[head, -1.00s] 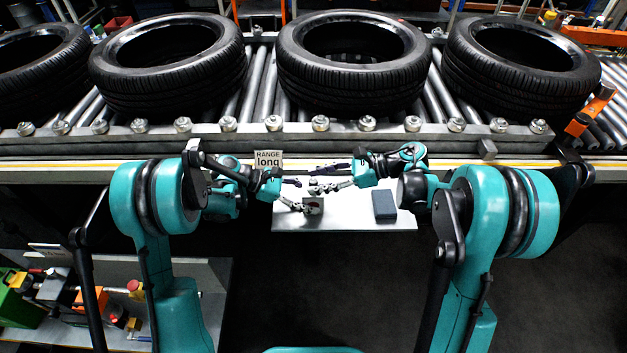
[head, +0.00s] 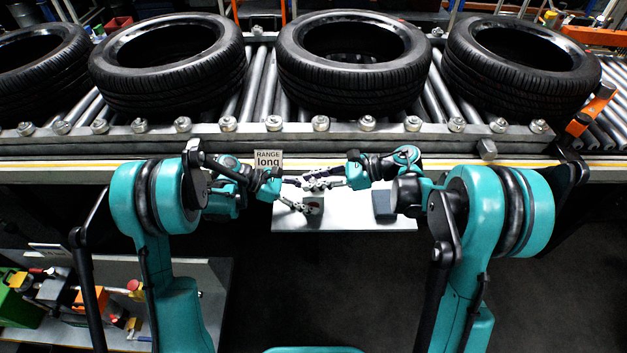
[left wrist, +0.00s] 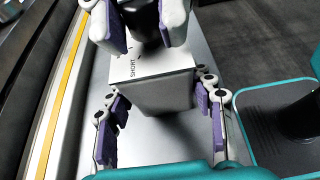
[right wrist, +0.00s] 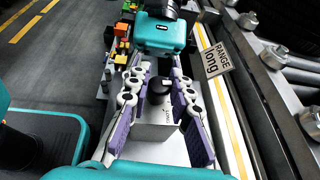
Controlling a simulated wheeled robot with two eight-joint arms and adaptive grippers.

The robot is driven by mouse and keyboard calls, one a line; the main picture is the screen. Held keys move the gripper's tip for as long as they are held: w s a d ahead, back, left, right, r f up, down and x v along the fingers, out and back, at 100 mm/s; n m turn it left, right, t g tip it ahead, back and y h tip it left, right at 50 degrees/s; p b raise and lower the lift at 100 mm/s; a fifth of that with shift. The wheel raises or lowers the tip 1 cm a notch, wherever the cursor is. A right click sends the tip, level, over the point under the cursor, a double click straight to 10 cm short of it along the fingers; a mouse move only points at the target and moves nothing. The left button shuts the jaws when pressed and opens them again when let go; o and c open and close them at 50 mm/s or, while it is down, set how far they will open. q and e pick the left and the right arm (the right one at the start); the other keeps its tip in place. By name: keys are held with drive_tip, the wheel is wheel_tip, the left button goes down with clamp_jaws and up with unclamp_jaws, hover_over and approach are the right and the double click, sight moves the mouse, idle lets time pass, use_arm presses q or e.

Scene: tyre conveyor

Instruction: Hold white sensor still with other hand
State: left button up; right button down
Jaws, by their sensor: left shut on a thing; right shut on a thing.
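The white sensor (head: 314,207) stands on the pale plate (head: 350,219). The left wrist view shows it as a white box (left wrist: 158,90) marked SHORT. The right wrist view shows a black round knob (right wrist: 158,90) on its top. My left gripper (head: 300,196) has a finger along each side of the box and is shut on it. My right gripper (head: 315,182) comes in from the opposite side, higher up, with its fingers around the knob, and looks shut on it. The fingers partly hide the knob and the upper box in the head view.
A dark blue-grey block (head: 384,204) lies on the plate at right. A sign reading RANGE long (head: 268,160) stands behind, by the yellow-lined conveyor edge. Large tyres (head: 354,65) lie on the rollers. A bench (head: 185,285) with coloured parts is at lower left.

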drive_tip(key=m+t+h, duration=0.1)
drive_tip(key=m+t, duration=0.2)
drive_tip(key=m+t+h, duration=0.2)
drive_tip(key=m+t, duration=0.1)
drive_tip(key=t, duration=0.1)
drive_tip(key=shift+s+a+m, duration=0.15)
drive_tip(key=shift+m, duration=0.25)
drive_tip(key=m+t+h, duration=0.3)
drive_tip(key=m+h, duration=0.1)
drive_tip(key=shift+f, duration=0.15)
drive_tip(key=shift+m+t, duration=0.3)
drive_tip(key=shift+h, duration=0.3)
drive_tip(key=c, duration=1.3)
unclamp_jaws()
drive_tip(key=v, duration=1.2)
